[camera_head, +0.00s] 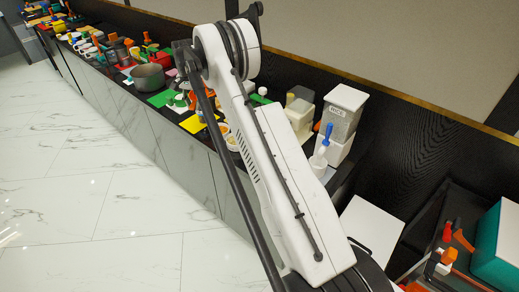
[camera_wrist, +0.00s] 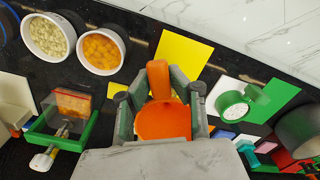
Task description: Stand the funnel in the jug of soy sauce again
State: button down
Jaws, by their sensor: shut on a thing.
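My gripper (camera_wrist: 160,92) is shut on an orange piece in the wrist view. The piece has a round, wide face and a thick upright tab, and looks like the funnel (camera_wrist: 163,122). My fingers close on it from both sides, and it appears held above the dark counter. In the head view my arm hides the gripper and the funnel. A pale container with a dark band (camera_head: 298,108) stands right of my arm in the head view. It may be the soy sauce jug, but I cannot tell for sure.
Two white bowls, one with pale cubes (camera_wrist: 48,38) and one with orange cubes (camera_wrist: 98,50), stand near my gripper. A green-framed tool (camera_wrist: 62,120), yellow sheet (camera_wrist: 183,52) and green-and-white item (camera_wrist: 240,103) lie around. A white RICE box (camera_head: 342,112) and grey pot (camera_head: 148,77) stand along the counter.

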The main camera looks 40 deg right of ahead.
jog(key=shift+r, duration=0.2)
jog(key=shift+r+p, duration=0.6)
jog(key=shift+r, duration=1.75)
